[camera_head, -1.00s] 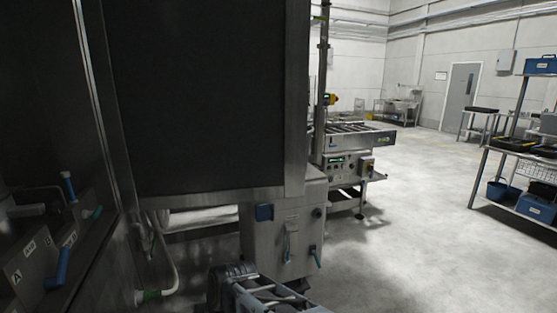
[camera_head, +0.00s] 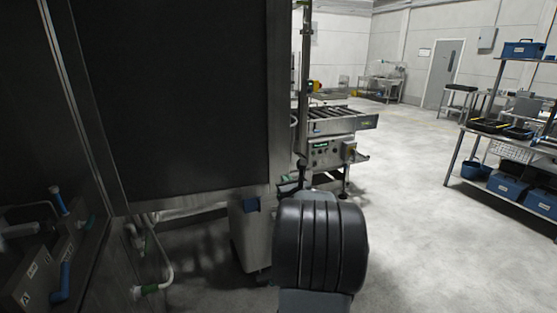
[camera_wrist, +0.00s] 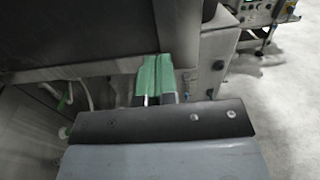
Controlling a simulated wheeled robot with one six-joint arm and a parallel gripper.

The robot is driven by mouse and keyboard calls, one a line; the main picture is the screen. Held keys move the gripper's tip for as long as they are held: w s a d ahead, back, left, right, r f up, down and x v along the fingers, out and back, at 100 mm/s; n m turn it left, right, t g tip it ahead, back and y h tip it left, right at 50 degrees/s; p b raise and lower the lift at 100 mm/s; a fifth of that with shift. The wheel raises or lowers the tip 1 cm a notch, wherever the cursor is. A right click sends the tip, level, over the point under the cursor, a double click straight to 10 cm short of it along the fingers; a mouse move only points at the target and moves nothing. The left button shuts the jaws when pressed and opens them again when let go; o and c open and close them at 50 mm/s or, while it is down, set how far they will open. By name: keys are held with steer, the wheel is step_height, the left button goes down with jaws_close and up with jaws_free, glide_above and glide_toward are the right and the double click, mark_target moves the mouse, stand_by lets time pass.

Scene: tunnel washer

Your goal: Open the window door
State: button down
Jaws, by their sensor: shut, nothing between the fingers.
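The window door appears to be the large dark panel (camera_head: 175,95) in a steel frame, filling the left and middle of the head view. It hangs over the lower cabinet and I cannot see any gap that shows it open. In the wrist view its lower part (camera_wrist: 75,35) crosses the top left. My gripper (camera_wrist: 155,75) has green fingertips pressed together, with nothing between them. The tips overlap the lower steel edge of the panel in that view; I cannot tell whether they touch it. In the head view my arm hides the gripper.
Blue-handled valves (camera_head: 60,282) and pipes (camera_head: 165,255) are at the lower left. A roller conveyor (camera_head: 335,120) with a control box stands behind the machine. A shelf rack (camera_head: 505,145) with blue boxes is at the right. The floor (camera_head: 410,200) between is clear.

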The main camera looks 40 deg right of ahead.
mark_target(276, 160)
steer(key=shift+m+h, duration=0.3)
steer(key=shift+m, duration=0.1)
steer(key=p+x, duration=0.1)
steer(key=x, duration=0.3)
steer(key=p+x, duration=0.2)
steer(key=x, duration=0.3)
steer(key=d+p+x, duration=0.1)
steer(key=x, duration=0.4)
steer(key=shift+s+f+p, duration=0.1)
steer(key=shift+s+p, duration=0.2)
steer(key=shift+s, duration=0.05)
